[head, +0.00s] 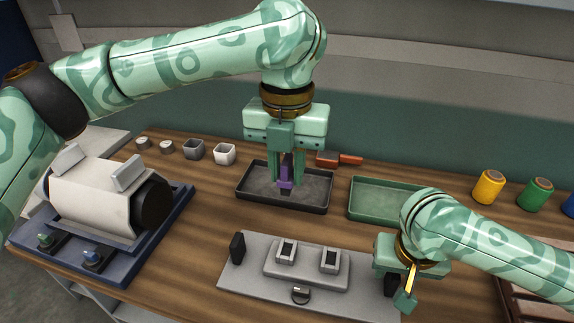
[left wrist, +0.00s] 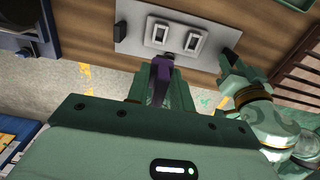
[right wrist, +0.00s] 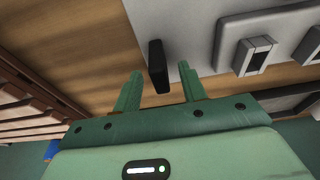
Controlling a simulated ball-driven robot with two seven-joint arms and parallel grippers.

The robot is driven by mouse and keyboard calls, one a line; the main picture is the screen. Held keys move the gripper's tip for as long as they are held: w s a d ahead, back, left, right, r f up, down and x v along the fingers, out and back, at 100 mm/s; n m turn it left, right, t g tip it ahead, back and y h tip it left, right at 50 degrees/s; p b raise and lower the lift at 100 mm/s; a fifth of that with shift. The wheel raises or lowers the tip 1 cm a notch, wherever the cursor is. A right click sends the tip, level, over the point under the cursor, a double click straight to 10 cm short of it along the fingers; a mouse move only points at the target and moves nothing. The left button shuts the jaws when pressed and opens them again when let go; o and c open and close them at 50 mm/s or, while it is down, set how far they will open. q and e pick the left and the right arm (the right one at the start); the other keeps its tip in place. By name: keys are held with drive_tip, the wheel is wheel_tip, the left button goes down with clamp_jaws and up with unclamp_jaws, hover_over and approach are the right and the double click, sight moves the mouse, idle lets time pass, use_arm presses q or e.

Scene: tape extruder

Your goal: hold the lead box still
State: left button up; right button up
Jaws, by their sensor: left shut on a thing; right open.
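No box is clearly marked as lead. A grey plate (head: 250,277) bears a raised grey block (head: 307,268) with two open-topped sockets. Black upright handles stand at its left end (head: 237,247) and right end (head: 391,284). My right gripper (head: 403,298) is open at the right end. In the right wrist view its fingers (right wrist: 160,82) stand either side of the right handle (right wrist: 158,62); contact cannot be told. My left gripper (head: 286,181) is shut on a purple piece (head: 286,171), above the dark tray (head: 244,205). The purple piece also shows in the left wrist view (left wrist: 160,80).
A green tray (head: 362,211) lies right of the dark tray. A white-and-black machine (head: 95,200) stands on a blue base at left. Small cups, including a white one (head: 224,154), and an orange tool (head: 340,159) are behind. Yellow (head: 488,187) and green spools (head: 535,194) stand at right.

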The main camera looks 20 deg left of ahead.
use_arm(q)
drive_tip(key=shift+r, duration=0.25)
wheel_tip(320, 180, up, 16)
drive_tip(key=s+t+p, duration=0.1)
drive_tip(key=s+p, duration=0.2)
drive_tip(key=p, duration=0.8)
drive_tip(key=shift+f+p, duration=0.2)
drive_tip(key=shift+p, duration=0.15)
use_arm(e)
drive_tip(key=w+v, duration=0.1)
drive_tip(key=v, duration=1.7)
drive_tip(key=shift+w+r, duration=0.3)
use_arm(q)
drive_tip(key=shift+w+f, duration=0.1)
